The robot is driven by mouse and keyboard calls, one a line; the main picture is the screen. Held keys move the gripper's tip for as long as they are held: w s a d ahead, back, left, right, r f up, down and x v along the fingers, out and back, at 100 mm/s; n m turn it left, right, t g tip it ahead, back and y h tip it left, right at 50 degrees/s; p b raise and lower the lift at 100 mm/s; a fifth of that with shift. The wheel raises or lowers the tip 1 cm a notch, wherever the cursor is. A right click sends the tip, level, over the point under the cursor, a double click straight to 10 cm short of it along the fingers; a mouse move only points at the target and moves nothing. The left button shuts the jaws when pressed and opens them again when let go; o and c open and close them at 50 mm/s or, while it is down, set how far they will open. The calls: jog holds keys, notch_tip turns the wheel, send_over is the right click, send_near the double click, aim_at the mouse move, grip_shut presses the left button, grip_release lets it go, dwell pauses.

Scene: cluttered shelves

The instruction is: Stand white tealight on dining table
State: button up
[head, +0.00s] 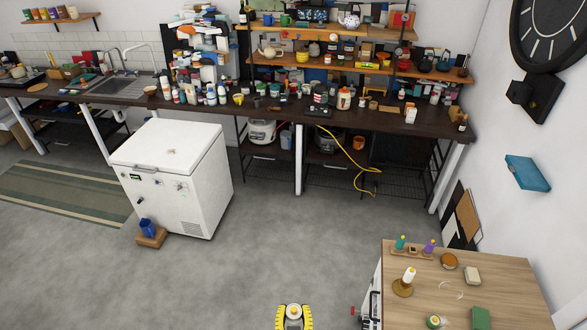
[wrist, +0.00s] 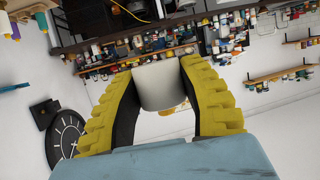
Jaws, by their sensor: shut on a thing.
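My gripper (head: 294,315) is at the bottom middle of the head view, with yellow padded fingers. In the wrist view my gripper (wrist: 160,75) is shut on a short white cylinder, the white tealight (wrist: 158,88), held between both fingers. The tealight shows only as a small pale round top (head: 293,311) in the head view. A light wooden table (head: 510,290), which looks like the dining table, stands at the lower right of the head view, to the right of my gripper and apart from it.
A white chest freezer (head: 165,170) stands left. Grey floor between is clear.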

jog(key=shift+s+r, duration=0.2)
jog(key=shift+r, duration=0.15)
jog(key=w+d+f+m+g+h+b, duration=0.1)
jog(key=w+d+f+m+h+b, duration=0.2)
jog(key=d, duration=0.5)
jog(key=w+d+f+m+g+h+b, duration=0.1)
jog(key=w+d+m+g+h+b, duration=0.15)
jog(key=d+b, duration=0.45)
jog(key=w+d+f+m+g+h+b, duration=0.1)
jog(key=w+d+f+m+h+b, duration=0.25)
jog(key=d, duration=0.55)
jog(key=s+d+f+m+g+h+b, duration=0.2)
jog(key=f+m+g+b, duration=0.3)
jog(key=b, duration=0.4)
jog(key=s+d+f+m+g+h+b, duration=0.2)
jog(key=d+f+m+g+b, duration=0.3)
jog(key=b, duration=0.4)
jog(key=shift+s+f+m+g, duration=0.4)
jog(key=shift+s+f+g, duration=0.1)
jog(key=shift+f+g, duration=0.2)
jog(key=shift+d, duration=0.1)
